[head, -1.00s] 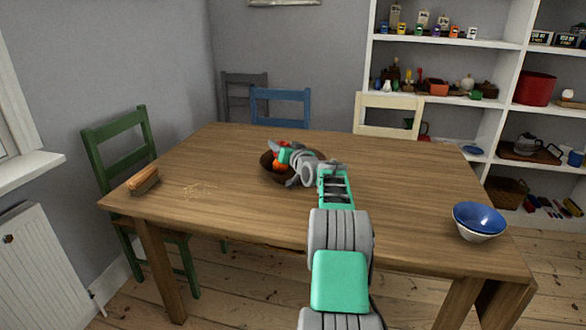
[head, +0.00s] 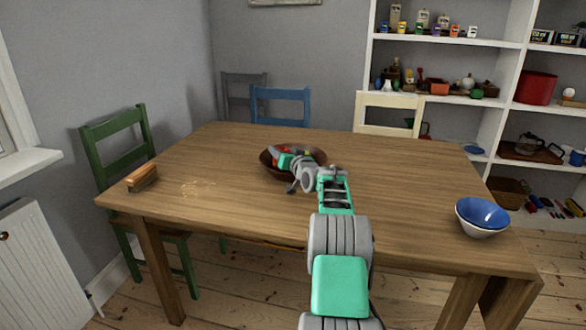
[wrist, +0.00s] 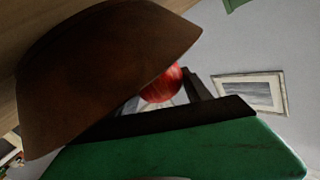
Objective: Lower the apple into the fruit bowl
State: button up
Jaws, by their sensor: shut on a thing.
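The brown fruit bowl (head: 318,157) stands on the wooden table, left of the table's middle. It fills the upper left of the wrist view (wrist: 100,70), close to my gripper. The red apple (wrist: 163,84) is between my gripper's fingers, partly hidden by the bowl's rim in the wrist view. My gripper (head: 284,153) is shut on the apple, over the bowl in the head view. My wrist hides part of the bowl. I cannot tell whether the apple touches the bowl.
A brush (head: 142,177) lies at the table's left edge, with pale crumbs (head: 200,188) beside it. A blue and white bowl (head: 482,217) stands at the right front corner. Green (head: 120,160), blue (head: 281,104) and cream (head: 388,104) chairs surround the table. Much of the tabletop is clear.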

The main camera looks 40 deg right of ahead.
dwell(0.7)
jog(key=o, duration=1.5)
jog(key=v, duration=0.7)
jog(key=shift+s+a+p, duration=0.15)
jog(key=shift+s+p, duration=0.15)
jog(key=shift+s, duration=0.05)
jog(key=a+r+n+g+y+p, duration=0.15)
jog(key=a+r+p, duration=0.3)
jog(key=a, duration=0.55)
jog(key=a+r+n+g+y+p, duration=0.15)
jog(key=a+r+p, duration=0.3)
jog(key=a, duration=0.45)
jog(key=s+a+r+n+g+y+p, duration=0.15)
jog(key=s+a+g+p, duration=0.25)
jog(key=s+a+p, duration=0.55)
jog(key=s+a+g+p, duration=0.2)
jog(key=s+a, duration=0.2)
jog(key=s, duration=0.4)
jog(key=s+a+n+g+p, duration=0.1)
jog(key=s+a+g, duration=0.1)
jog(key=s+a, duration=0.3)
jog(key=s+a+r+n+g+p, duration=0.1)
jog(key=s+a, duration=0.4)
jog(key=s, duration=0.6)
jog(key=shift+a+g+h+p, duration=0.1)
jog(key=shift+g+h+p, duration=0.25)
jog(key=shift+g+p, duration=0.5)
